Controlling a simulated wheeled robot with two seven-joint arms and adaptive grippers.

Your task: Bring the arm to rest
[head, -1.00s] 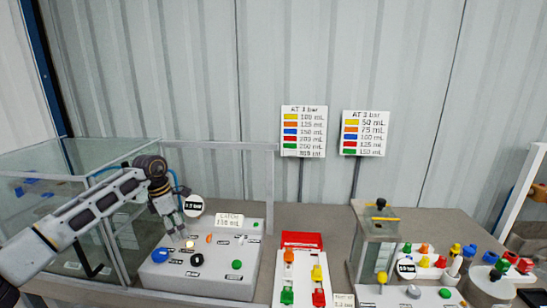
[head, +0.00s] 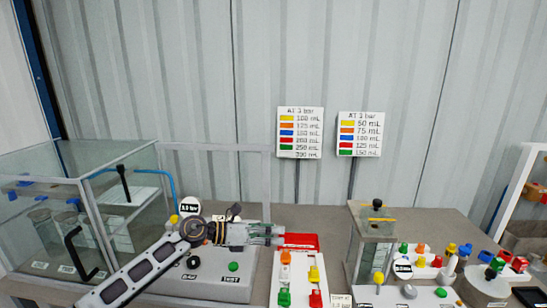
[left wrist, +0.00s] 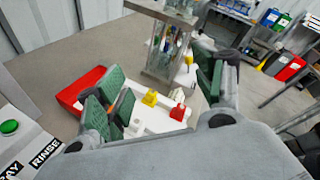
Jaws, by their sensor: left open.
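My right gripper is in neither view.
A glass tank (head: 75,215) stands at left. A white tray (head: 299,276) with coloured pieces lies right of the control box. A glass column (head: 368,240) and several coloured pieces stand further right. Two colour charts (head: 300,132) (head: 359,135) stand before the wall.

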